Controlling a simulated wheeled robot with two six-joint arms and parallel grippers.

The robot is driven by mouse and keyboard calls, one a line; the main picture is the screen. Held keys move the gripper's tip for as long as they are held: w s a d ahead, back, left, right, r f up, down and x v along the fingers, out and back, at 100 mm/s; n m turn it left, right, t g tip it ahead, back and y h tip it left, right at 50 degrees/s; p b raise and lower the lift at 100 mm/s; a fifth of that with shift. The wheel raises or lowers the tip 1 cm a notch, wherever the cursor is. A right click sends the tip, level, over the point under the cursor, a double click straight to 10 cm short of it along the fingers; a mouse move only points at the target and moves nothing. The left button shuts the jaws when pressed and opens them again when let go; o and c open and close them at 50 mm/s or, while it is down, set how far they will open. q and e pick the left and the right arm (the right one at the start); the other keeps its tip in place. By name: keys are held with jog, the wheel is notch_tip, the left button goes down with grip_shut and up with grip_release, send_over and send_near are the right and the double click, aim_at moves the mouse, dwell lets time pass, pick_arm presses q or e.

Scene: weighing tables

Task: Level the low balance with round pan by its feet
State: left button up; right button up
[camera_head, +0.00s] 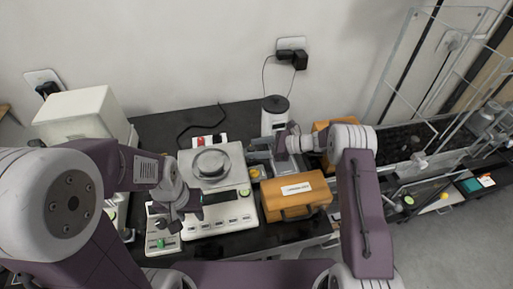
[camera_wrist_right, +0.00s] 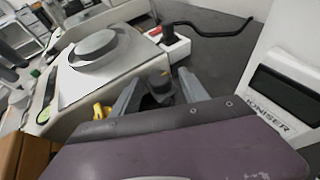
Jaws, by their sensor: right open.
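The low balance with round pan (camera_head: 234,212) stands on the dark table mid-view. Its round metal pan (camera_head: 210,164) sits on a square plate; in the right wrist view the pan (camera_wrist_right: 94,46) is at upper left. A small green spot (camera_head: 245,192) marks its front right corner. A yellow knob (camera_wrist_right: 101,111) shows low beside its right side. My right gripper (camera_wrist_right: 160,92) is open behind the balance's right side, with a dark round knob (camera_wrist_right: 160,80) between its fingers; I cannot tell if they touch. My left gripper (camera_head: 176,218) is over the balance's front left; its jaw opening is unclear.
A white ionizer (camera_wrist_right: 285,95) stands close to my right gripper. A power strip with a red switch (camera_wrist_right: 168,40) lies behind the balance. A white box (camera_head: 85,113) stands at the left.

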grip_shut()
pick_arm(q)
jog(key=shift+r+p, duration=0.3)
jog(key=shift+r, duration=0.05)
pick_arm(e)
jog(key=shift+s+r+m+t, duration=0.2)
jog(key=shift+m+t, duration=0.4)
jog(key=shift+t, duration=0.1)
pick_arm(q)
jog(key=shift+f+b, duration=0.4)
jog(key=shift+f, duration=0.05)
pick_arm(e)
jog(key=shift+s+a+f+m+t+h, duration=0.15)
jog(key=shift+f+m+t+h, duration=0.1)
jog(key=shift+m+t+h, duration=0.4)
pick_arm(q)
jog(key=shift+f, duration=0.2)
pick_arm(e)
jog(key=shift+r+m+t, duration=0.1)
jog(key=shift+m+t, duration=0.45)
jog(key=shift+t, duration=0.2)
grip_release()
